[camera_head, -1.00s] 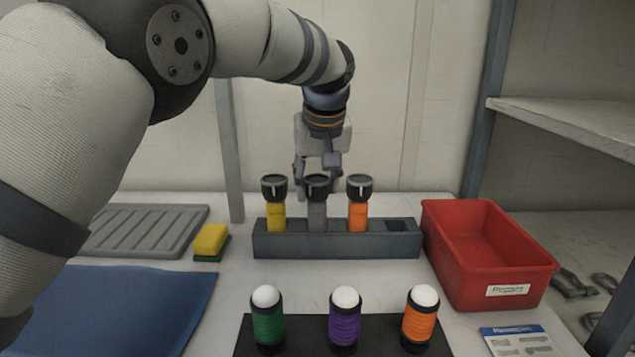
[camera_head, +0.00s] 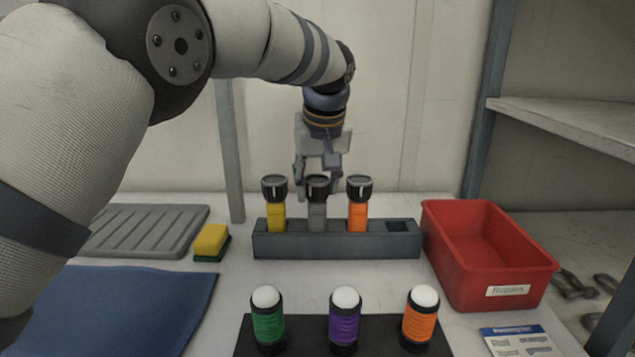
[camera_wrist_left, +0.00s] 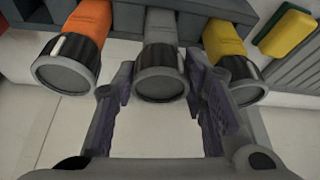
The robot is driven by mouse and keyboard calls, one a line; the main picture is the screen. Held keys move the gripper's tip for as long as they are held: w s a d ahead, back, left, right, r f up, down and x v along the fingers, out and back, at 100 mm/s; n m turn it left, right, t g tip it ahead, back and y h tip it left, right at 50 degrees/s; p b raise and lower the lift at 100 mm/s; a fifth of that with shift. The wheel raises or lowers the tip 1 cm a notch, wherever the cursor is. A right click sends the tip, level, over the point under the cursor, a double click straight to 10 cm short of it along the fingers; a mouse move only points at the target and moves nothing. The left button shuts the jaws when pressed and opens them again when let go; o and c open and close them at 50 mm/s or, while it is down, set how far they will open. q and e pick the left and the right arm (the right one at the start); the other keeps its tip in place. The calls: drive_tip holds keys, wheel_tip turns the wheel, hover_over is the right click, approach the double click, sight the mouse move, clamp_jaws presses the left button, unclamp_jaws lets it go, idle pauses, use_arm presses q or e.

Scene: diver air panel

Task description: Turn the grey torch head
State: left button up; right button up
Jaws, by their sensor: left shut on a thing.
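The grey torch (camera_head: 317,214) stands upright in the middle of a dark grey rack (camera_head: 337,247), between a yellow torch (camera_head: 277,215) and an orange torch (camera_head: 358,216). Its black-rimmed grey torch head (camera_head: 317,183) is at the top and also shows in the left wrist view (camera_wrist_left: 161,82). My left gripper (camera_head: 318,172) comes from behind and above. In the left wrist view its fingers (camera_wrist_left: 160,90) are on both sides of the grey head, shut on it. The neighbouring heads show a light mark; I see none on the grey head there. My right gripper is out of view.
A red bin (camera_head: 490,266) stands right of the rack, whose right-end slot is empty. Green, purple and orange white-topped cylinders stand on a black mat (camera_head: 301,340) in front. A sponge (camera_head: 211,241), grey ribbed tray (camera_head: 140,232) and blue mat (camera_head: 125,305) lie left.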

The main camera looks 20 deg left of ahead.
use_arm(q)
drive_tip(key=o, duration=0.9)
drive_tip(key=shift+f, duration=0.15)
